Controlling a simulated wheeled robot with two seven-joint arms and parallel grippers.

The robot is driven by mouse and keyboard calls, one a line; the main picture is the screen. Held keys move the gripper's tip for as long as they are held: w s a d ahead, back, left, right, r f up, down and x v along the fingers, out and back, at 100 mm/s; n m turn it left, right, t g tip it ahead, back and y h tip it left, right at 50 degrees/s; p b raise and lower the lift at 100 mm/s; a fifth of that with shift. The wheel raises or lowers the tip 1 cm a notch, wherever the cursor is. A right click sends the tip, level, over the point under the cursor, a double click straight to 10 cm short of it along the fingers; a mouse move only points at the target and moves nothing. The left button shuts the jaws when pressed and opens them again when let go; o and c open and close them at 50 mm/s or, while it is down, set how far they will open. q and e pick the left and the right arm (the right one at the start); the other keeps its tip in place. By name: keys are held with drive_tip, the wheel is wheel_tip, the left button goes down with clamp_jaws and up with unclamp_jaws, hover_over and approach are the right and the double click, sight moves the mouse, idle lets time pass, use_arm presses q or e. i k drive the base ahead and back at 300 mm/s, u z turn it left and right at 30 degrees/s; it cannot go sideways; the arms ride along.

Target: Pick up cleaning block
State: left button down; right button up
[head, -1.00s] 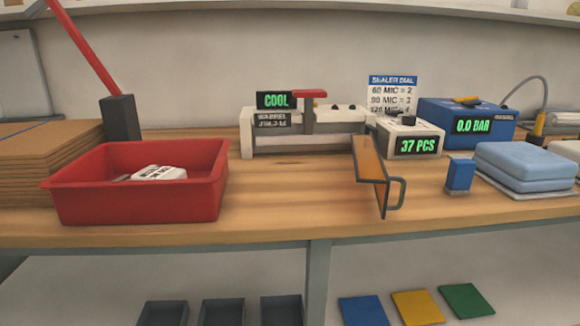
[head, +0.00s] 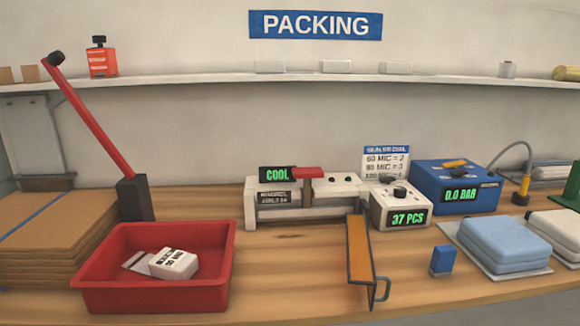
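A small upright blue block (head: 443,261) stands on the wooden bench, between the orange-topped metal channel with a handle (head: 360,251) and the light-blue folded stack (head: 505,243). A white labelled block (head: 174,263) lies in the red tray (head: 153,300), against a flatter grey-white piece (head: 138,262). No readable label marks either one as the cleaning block. Neither of my grippers is in view.
A sealer (head: 304,203) reads COOL, a counter box (head: 399,207) 37 PCS, and a blue box (head: 457,187) 0.0 BAR. Stacked cardboard (head: 50,235) and a red lever (head: 97,124) are left. The bench (head: 290,285) is clear between tray and channel.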

sight(443, 259)
drive_tip(key=u, duration=1.75)
drive_tip(key=k, duration=1.15)
drive_tip(key=z, duration=1.65)
drive_tip(key=i, duration=0.5)
drive_tip(key=u, duration=0.05)
